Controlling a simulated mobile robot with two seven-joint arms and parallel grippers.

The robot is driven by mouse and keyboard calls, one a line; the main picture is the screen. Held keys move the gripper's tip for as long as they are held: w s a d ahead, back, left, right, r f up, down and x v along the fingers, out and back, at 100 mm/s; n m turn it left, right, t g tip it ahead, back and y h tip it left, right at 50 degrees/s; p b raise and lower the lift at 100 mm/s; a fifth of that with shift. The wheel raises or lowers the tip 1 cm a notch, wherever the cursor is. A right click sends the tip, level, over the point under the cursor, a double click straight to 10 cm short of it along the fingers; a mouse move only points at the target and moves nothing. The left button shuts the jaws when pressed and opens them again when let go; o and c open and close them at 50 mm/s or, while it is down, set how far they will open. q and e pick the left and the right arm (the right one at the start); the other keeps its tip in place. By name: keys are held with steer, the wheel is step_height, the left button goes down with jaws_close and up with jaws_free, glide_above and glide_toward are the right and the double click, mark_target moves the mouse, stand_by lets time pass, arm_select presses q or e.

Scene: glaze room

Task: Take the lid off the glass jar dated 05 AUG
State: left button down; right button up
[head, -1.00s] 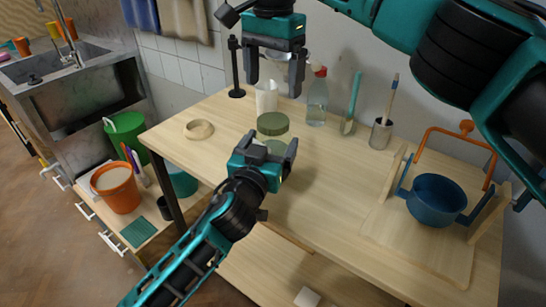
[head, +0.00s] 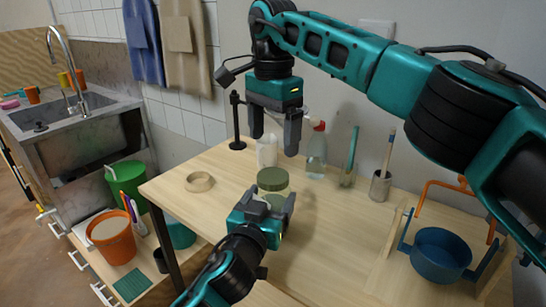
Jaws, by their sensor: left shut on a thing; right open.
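A glass jar (head: 279,198) with an olive-green lid (head: 272,179) stands upright on the wooden table. The lid sits on the jar's top. My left gripper (head: 270,205) is shut on the jar's body from the near side and hides its lower part. No date can be read on the jar from here. My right gripper (head: 274,142) points down above and behind the lid in the picture, open and empty, with its fingers apart.
The wooden table (head: 330,240) has a tape ring (head: 199,181) at left. A spray bottle (head: 316,150), a brush (head: 350,160), a metal cup (head: 380,185) and a white container (head: 266,150) stand along the back. A blue pot (head: 440,255) sits at right.

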mark_target(273, 175)
steer(key=m, duration=1.4)
steer(key=shift+m, duration=0.3)
steer(key=m, duration=0.3)
steer(key=shift+m, duration=0.3)
steer(key=m, duration=0.3)
steer(key=shift+m, duration=0.3)
steer(key=m, duration=1.2)
steer(key=shift+m, duration=0.3)
steer(key=m, duration=0.3)
steer(key=shift+m, duration=0.3)
steer(key=m, duration=0.9)
steer(key=shift+f, duration=4.05)
